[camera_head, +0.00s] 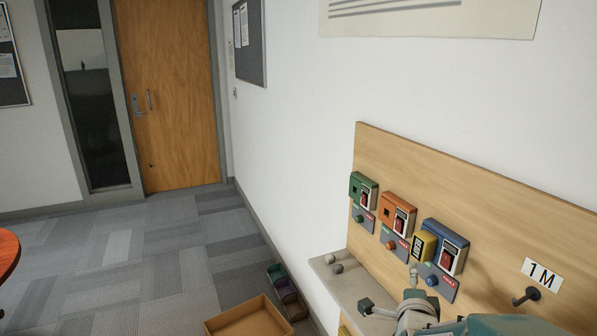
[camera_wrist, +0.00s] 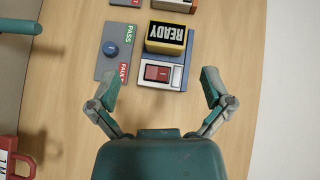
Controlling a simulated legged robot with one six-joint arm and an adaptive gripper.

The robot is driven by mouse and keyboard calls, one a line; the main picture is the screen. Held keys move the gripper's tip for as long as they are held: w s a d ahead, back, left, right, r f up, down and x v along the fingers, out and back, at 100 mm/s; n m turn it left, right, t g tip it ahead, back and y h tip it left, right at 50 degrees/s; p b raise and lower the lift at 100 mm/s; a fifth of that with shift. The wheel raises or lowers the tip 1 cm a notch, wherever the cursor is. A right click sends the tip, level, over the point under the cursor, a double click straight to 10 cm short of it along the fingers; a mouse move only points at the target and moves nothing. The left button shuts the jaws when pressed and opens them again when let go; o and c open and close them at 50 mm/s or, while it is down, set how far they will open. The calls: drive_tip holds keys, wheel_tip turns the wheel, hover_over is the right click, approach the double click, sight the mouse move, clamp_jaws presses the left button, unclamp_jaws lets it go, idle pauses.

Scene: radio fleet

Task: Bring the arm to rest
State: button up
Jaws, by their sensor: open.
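My gripper (camera_wrist: 160,84) is open and empty in the wrist view, with its two teal-and-grey fingers spread over the wooden panel. Between and beyond the fingertips is a blue-grey unit (camera_wrist: 174,63) with a red rocker switch. A yellow block (camera_wrist: 166,38) with a black READY label sits at the unit's upper part. In the head view, part of my teal arm and gripper shows at the bottom right, in front of the panel. The blue unit (camera_head: 447,241) is there beside the yellow block (camera_head: 424,246). I cannot tell the exact distance from fingers to unit.
A green unit (camera_head: 361,186) and an orange unit (camera_head: 399,209) are mounted further left on the panel (camera_head: 480,180). A dark hook (camera_head: 525,296) sticks out below the 1M label. A red item (camera_wrist: 8,160) is at the wrist view's left. A cardboard box (camera_head: 245,318) stands on the floor.

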drive_tip(key=s+a+r+n+g+y, duration=0.2)
drive_tip(key=s+a+n+g+y, duration=0.3)
drive_tip(key=s+a+n, duration=0.55)
drive_tip(key=s+a+n+g, duration=0.1)
drive_tip(key=s+n+g, duration=0.4)
drive_tip(key=s+n, duration=0.4)
drive_tip(key=s, duration=0.3)
drive_tip(key=shift+s+n+y, duration=0.2)
drive_tip(key=shift+n+y, duration=0.1)
drive_tip(key=shift+n, duration=0.05)
